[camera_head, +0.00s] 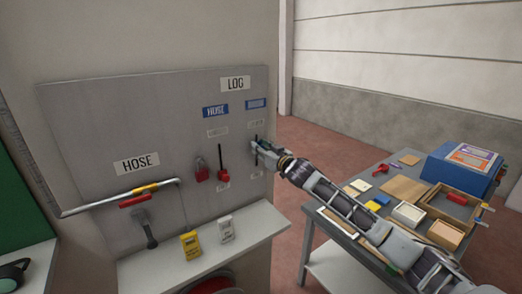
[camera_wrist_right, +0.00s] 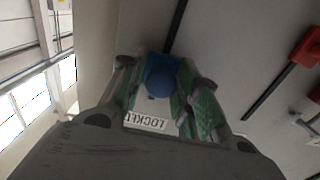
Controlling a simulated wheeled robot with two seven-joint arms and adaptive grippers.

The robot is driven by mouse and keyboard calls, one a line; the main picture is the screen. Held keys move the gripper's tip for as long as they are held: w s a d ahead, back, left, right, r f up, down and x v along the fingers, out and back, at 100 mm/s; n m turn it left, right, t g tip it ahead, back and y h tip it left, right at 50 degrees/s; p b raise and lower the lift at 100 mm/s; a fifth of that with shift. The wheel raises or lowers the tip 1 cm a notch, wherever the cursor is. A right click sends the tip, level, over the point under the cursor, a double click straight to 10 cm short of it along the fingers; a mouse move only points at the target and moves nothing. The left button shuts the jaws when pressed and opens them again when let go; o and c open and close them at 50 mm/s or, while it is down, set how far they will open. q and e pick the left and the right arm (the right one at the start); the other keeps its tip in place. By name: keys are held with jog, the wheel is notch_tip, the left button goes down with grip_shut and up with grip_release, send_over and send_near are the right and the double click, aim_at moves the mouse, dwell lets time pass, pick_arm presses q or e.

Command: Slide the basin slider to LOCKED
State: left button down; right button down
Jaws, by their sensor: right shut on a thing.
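The basin slider shows in the right wrist view as a blue knob (camera_wrist_right: 160,80) on a dark straight slot (camera_wrist_right: 179,25). My right gripper (camera_head: 260,148) is at the panel, below the right-hand blue label (camera_head: 256,103). In the wrist view the green finger pads of my right gripper (camera_wrist_right: 162,92) close around the blue knob. A white label reading LOCKED (camera_wrist_right: 146,121) appears upside down, close to the knob, partly covered by a finger. The slot runs from the knob away from this label. My left gripper is out of view.
On the grey panel (camera_head: 95,120), a red slider (camera_head: 222,175) on its own slot and a red padlock (camera_head: 201,170) stand left of my gripper. A shelf (camera_head: 165,262) with yellow and white tags juts out below. A cluttered table (camera_head: 330,235) stands right, under my arm.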

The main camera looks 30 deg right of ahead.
aim_at(256, 136)
jog(key=shift+r+p, duration=1.15)
jog(key=shift+r, duration=0.8)
jog(key=c, duration=1.2)
grip_release()
jog(key=shift+s+f, duration=0.1)
jog(key=shift+f, duration=0.1)
jog(key=shift+s+d+r, duration=0.1)
jog(key=shift+s+d, duration=0.2)
jog(key=shift+s, duration=1.65)
jog(key=shift+s+d+f, duration=0.1)
jog(key=shift+s+d, duration=0.15)
jog(key=shift+s, duration=1.65)
jog(key=shift+s+d+r, duration=0.1)
jog(key=shift+s+d, duration=0.2)
jog(key=shift+s, duration=1.65)
